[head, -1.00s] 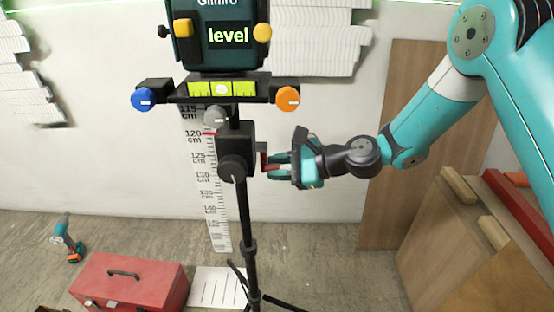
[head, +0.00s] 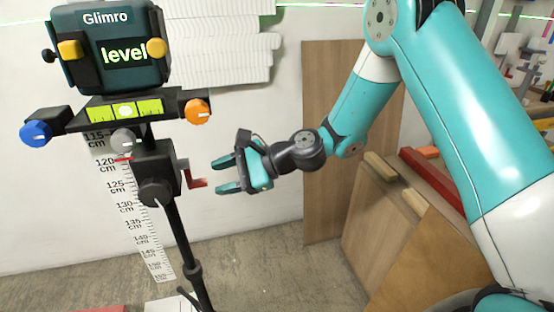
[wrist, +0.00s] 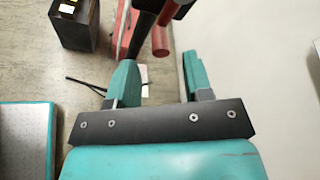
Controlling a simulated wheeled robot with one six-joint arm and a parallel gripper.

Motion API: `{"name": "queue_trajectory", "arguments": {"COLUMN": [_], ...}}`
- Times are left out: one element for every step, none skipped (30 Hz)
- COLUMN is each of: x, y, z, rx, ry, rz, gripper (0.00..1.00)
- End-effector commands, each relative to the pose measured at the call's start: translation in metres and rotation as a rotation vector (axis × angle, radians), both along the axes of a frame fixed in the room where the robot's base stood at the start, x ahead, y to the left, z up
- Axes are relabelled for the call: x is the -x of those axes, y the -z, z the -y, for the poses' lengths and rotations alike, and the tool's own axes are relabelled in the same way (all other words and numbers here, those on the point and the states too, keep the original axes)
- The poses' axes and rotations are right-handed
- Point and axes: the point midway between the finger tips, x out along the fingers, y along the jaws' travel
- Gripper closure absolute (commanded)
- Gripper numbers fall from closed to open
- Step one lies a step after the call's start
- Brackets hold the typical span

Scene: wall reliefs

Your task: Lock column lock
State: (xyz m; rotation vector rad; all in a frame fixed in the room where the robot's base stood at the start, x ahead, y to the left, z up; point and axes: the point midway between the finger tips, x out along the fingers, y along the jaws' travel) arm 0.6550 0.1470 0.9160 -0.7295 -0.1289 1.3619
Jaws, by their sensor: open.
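A black tripod column (head: 178,240) carries a dark block (head: 155,162) below the level device, which reads "level" (head: 110,50). A small red lever (head: 196,182) sticks out from the block's right side; I take it for the column lock. A black round knob (head: 156,193) is on the block's front. My gripper (head: 226,175) is open and empty, just right of the lever, with its fingers pointing at it. No contact is clear. In the wrist view the red lever (wrist: 160,40) shows just beyond and between my open fingertips (wrist: 160,72).
Blue (head: 37,132), grey (head: 126,140) and orange (head: 197,112) knobs sit around the level's mount. A measuring scale (head: 133,215) stands behind the column. Wooden boards (head: 325,140) lean at the right. A red toolbox (wrist: 122,22) is on the floor. Open floor lies below my gripper.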

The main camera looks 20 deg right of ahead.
Motion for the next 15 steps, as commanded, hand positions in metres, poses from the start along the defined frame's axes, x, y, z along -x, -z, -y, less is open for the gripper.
{"name": "queue_trajectory", "arguments": {"x": [0.002, 0.004, 0.007, 0.009, 0.011, 0.013, 0.015, 0.017, 0.019, 0.021, 0.022, 0.024, 0.025, 0.026, 0.028], "y": [-0.005, -0.007, -0.011, -0.013, -0.016, -0.019, -0.022, -0.024, -0.027, -0.029, -0.031, -0.033, -0.035, -0.036, -0.038], "z": [0.014, 0.022, 0.032, 0.039, 0.046, 0.056, 0.062, 0.069, 0.077, 0.083, 0.089, 0.095, 0.099, 0.103, 0.108], "rx": [0.000, 0.000, -0.001, -0.001, -0.001, 0.000, 0.000, -0.001, -0.001, 0.000, 0.000, 0.000, 0.000, 0.000, -0.001], "ry": [0.007, 0.007, 0.007, 0.007, 0.007, 0.007, 0.006, 0.006, 0.007, 0.005, 0.005, 0.004, 0.003, 0.002, 0.003], "rz": [0.000, 0.000, 0.000, 0.000, 0.000, 0.000, 0.000, 0.000, 0.001, 0.000, 0.000, 0.000, 0.001, 0.001, 0.000], "gripper": [0.54, 0.54, 0.54, 0.54, 0.54, 0.54, 0.54, 0.54, 0.54, 0.54, 0.54, 0.54, 0.54, 0.54, 0.54]}}
